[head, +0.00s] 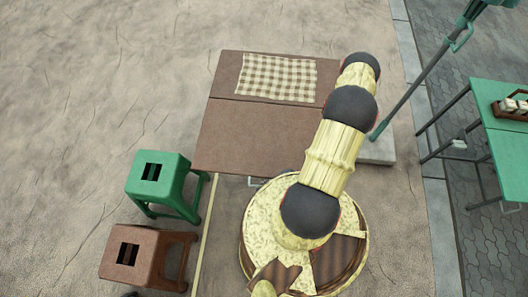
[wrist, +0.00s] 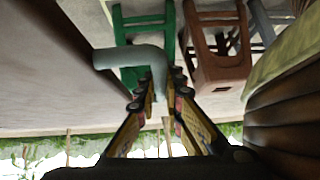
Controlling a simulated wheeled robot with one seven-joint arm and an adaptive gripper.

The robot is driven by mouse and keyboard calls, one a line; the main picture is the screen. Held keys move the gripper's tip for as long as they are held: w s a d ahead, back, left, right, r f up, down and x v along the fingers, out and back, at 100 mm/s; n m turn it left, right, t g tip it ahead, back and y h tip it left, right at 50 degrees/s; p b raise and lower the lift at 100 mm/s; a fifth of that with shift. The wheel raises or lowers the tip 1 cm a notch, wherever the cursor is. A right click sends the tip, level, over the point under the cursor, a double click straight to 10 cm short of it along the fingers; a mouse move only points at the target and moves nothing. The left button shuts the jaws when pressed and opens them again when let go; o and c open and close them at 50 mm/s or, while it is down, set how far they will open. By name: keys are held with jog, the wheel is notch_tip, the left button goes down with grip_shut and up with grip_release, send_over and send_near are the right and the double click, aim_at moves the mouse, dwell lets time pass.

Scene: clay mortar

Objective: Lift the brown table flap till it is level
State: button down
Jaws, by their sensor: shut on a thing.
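The brown table flap (head: 250,138) is the near part of the brown table (head: 225,70), below a thin seam. In the head view it spreads out flat and looks about level with the fixed top; a small tilt cannot be told. My gripper is hidden in the head view.
A checkered cloth (head: 278,77) lies on the fixed top. A green stool (head: 166,180) and a brown stool (head: 145,255) stand left of my base. A pole (head: 420,75) and a green table (head: 500,125) are at the right. The ground left of the table is clear.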

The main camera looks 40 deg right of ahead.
jog(key=c, duration=2.2)
grip_release()
jog(key=shift+o, duration=0.2)
jog(key=v, duration=1.2)
jog(key=shift+s, duration=0.1)
jog(key=shift+d, duration=0.1)
